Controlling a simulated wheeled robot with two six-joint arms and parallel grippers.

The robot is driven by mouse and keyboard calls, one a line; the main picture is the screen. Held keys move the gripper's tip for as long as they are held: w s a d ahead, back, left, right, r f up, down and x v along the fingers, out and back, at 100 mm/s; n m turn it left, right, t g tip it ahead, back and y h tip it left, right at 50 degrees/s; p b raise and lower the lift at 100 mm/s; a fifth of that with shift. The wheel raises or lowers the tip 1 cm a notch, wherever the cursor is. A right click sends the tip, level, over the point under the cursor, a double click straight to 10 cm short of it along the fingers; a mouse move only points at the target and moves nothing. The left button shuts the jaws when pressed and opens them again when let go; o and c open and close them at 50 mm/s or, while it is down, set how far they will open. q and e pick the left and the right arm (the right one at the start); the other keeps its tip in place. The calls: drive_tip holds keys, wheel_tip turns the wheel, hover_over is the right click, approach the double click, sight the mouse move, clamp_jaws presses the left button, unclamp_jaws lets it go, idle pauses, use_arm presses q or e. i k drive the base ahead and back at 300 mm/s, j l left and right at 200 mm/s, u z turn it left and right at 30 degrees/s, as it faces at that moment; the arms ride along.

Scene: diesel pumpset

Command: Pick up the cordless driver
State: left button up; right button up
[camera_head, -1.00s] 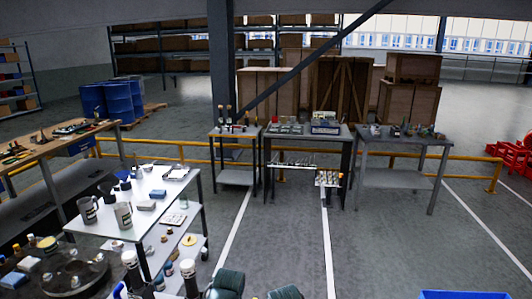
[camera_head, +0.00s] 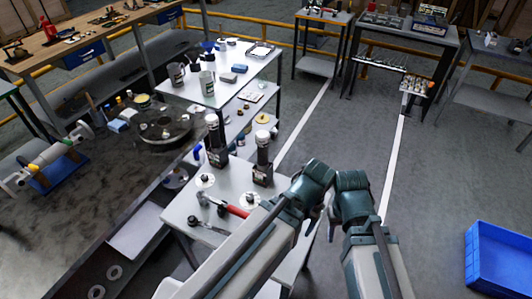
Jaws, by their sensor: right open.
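I cannot make out the cordless driver for sure in the head view. On the small light table (camera_head: 182,212) in front stand two upright dark devices with pale tops, the left one (camera_head: 215,142) and the right one (camera_head: 263,160). A red-handled hammer (camera_head: 228,208) and a dark-headed tool (camera_head: 205,224) lie near them. My right gripper (camera_head: 331,222) shows only as a small dark part between my two teal-jointed arm links, low in the middle. It is open, with nothing seen in it, to the right of the table items.
A white table (camera_head: 225,88) with grey mugs stands behind. A round dark flanged part (camera_head: 163,127) lies left of it. A blue crate (camera_head: 500,262) is on the floor at the right. Open floor lies between the crate and my arms.

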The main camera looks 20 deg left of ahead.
sight(262, 137)
drive_tip(key=k+j+u, duration=0.1)
drive_tip(key=j+u, duration=0.2)
drive_tip(key=u, duration=0.2)
drive_tip(key=j+u, duration=0.45)
drive_tip(key=i+u, duration=0.1)
drive_tip(key=u, duration=0.2)
